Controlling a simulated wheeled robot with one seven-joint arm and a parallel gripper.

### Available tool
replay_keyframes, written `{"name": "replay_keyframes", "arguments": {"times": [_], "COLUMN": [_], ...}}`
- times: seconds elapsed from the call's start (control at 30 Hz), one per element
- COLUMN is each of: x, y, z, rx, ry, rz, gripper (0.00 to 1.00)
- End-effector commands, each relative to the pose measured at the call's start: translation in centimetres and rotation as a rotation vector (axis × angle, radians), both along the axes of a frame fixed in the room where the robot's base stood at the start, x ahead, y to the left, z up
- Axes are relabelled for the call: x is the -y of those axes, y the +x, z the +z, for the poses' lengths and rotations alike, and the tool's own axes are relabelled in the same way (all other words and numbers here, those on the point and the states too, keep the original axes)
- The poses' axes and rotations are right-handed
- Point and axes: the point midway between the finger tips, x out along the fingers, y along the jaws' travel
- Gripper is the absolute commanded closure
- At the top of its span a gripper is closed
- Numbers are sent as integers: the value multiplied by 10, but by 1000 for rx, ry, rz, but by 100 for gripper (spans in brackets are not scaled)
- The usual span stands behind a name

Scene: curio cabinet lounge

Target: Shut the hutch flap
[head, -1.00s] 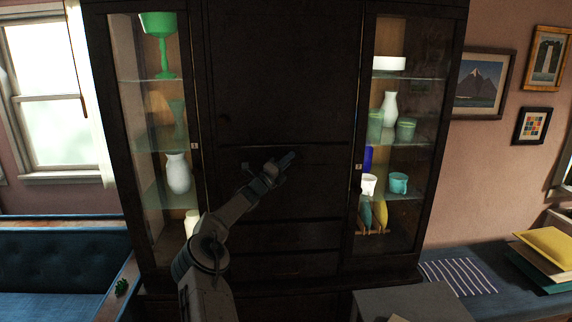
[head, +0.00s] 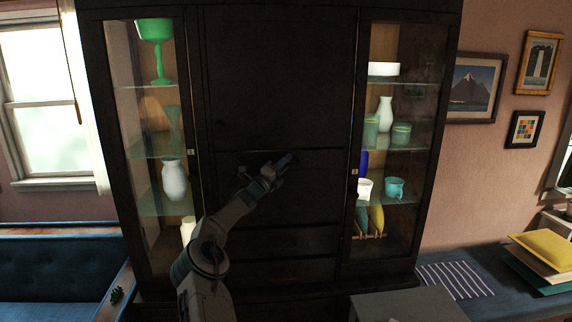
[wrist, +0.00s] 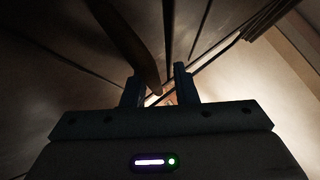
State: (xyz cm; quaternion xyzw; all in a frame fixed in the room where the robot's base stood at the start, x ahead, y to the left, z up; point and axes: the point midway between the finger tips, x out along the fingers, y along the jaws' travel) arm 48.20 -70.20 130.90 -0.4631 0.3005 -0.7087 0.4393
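The hutch flap (head: 312,190) looks to be the dark panel in the middle of the tall cabinet, below a thin horizontal seam and above the drawers. It looks upright and close to flush with the front, but the dark wood hides whether a gap remains. My gripper (head: 285,162) is in front of its upper part, near the seam. I cannot tell whether it touches. In the wrist view my gripper (wrist: 159,88) has its two blue fingers apart, with nothing clearly held. A brown rounded bar, unclear what, shows just beyond the left finger.
Glass side doors show a green goblet (head: 157,45), a white vase (head: 174,180) and several cups and dishes. A grey surface (head: 410,305) stands low at front right.

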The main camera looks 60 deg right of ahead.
Motion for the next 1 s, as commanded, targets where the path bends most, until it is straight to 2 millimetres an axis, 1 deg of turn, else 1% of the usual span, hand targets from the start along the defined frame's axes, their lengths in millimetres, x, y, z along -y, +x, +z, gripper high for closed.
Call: {"name": "replay_keyframes", "arguments": {"times": [0.03, 0.33, 0.47, 0.67, 1.0], "x": [0, -2, -10, -35, -94], "y": [2, 4, 8, 12, 20], "z": [-5, -7, -11, -21, -43], "rx": [-2, -3, -3, -2, 1], "ry": [8, 10, 10, 6, 2], "rz": [6, 8, 11, 9, 5], "gripper": [68, 68, 68, 68, 68]}}
